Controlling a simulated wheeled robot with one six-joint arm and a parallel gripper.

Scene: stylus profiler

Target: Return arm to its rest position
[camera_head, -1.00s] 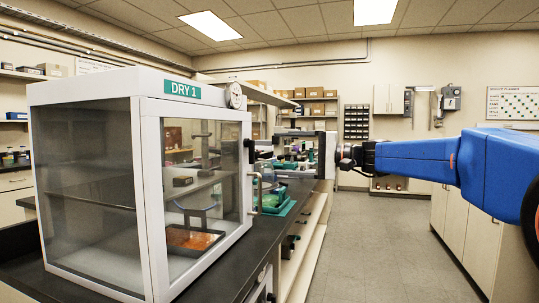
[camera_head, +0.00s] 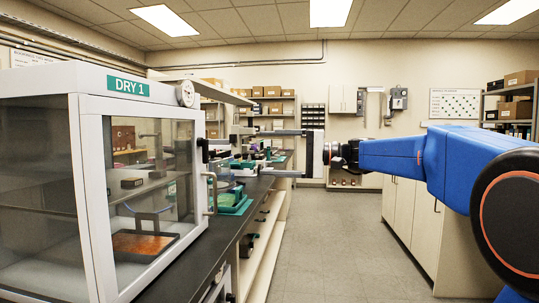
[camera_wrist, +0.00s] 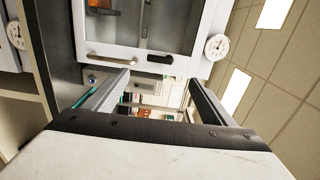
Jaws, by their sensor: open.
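My gripper (camera_head: 262,152) reaches left from my blue arm, over the aisle side of the black bench. Its two fingers are apart with nothing between them. In the wrist view the open fingers (camera_wrist: 155,95) point toward the white cabinet front, which lies beyond them. The dry cabinet (camera_head: 137,85), labelled DRY 1, stands on the bench at the left with its glass door closed. A brown-orange pad on a dark tray (camera_head: 145,243) shows inside on the cabinet floor. My gripper appears apart from the cabinet and its handle (camera_head: 211,192).
The black bench (camera_head: 195,262) runs along the left, with green trays (camera_head: 232,203) past the cabinet. The floor aisle (camera_head: 325,240) is clear. Pale cabinets (camera_head: 412,222) stand on the right behind my arm. A round gauge (camera_head: 185,95) sits on the cabinet's top corner.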

